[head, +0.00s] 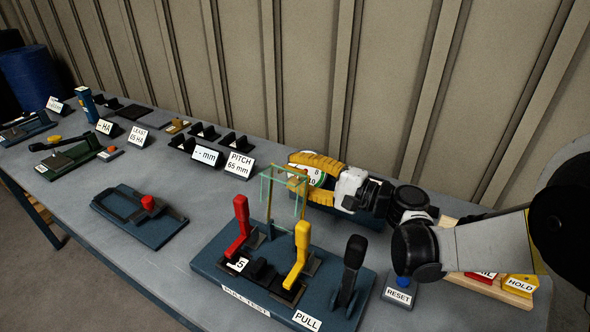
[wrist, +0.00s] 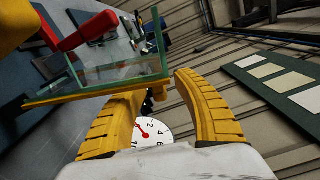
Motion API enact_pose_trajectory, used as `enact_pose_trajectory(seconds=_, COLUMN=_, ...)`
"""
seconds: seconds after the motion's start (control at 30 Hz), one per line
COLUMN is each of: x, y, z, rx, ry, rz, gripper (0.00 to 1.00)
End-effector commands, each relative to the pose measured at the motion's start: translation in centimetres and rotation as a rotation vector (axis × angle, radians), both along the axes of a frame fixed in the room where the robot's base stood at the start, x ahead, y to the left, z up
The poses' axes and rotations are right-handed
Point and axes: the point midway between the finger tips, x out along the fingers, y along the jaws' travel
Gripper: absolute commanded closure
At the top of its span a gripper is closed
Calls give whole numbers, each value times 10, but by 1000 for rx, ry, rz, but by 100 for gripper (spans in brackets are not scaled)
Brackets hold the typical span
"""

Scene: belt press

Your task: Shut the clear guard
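The clear guard (head: 284,190) is a see-through box with pale green edges. It stands raised over the back of the blue pull-test press (head: 215,256), on thin tan side bars. In the wrist view the guard (wrist: 120,70) and its yellowish edge bar lie across the left side, close to the left finger. My gripper (head: 293,169) is at the guard's upper right, its yellow fingers pointing left. The wrist view shows the gripper (wrist: 162,86) open, with nothing held between its fingers. I cannot tell whether a finger touches the guard.
A red lever (head: 239,229) and a yellow lever (head: 299,254) stand in front of the guard, with a black PULL lever (head: 351,268) to the right. A dial (wrist: 152,133) sits behind my fingers. A blue RESET button (head: 403,282) is near my arm. Bench left of the press is partly clear.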

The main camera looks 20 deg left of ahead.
Motion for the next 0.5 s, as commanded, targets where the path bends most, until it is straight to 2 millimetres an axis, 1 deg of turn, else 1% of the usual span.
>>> enact_pose_trajectory(seconds=0.23, x=0, y=1, z=0, rx=0, ry=0, rz=0, gripper=64)
enact_pose_trajectory(seconds=0.27, x=0, y=1, z=0, rx=0, ry=0, rz=0, gripper=71)
enact_pose_trajectory(seconds=0.3, x=0, y=1, z=0, rx=0, ry=0, rz=0, gripper=83)
enact_pose_trajectory(seconds=0.37, x=0, y=1, z=0, rx=0, ry=0, rz=0, gripper=100)
enact_pose_trajectory(seconds=0.5, x=0, y=1, z=0, rx=0, ry=0, rz=0, gripper=100)
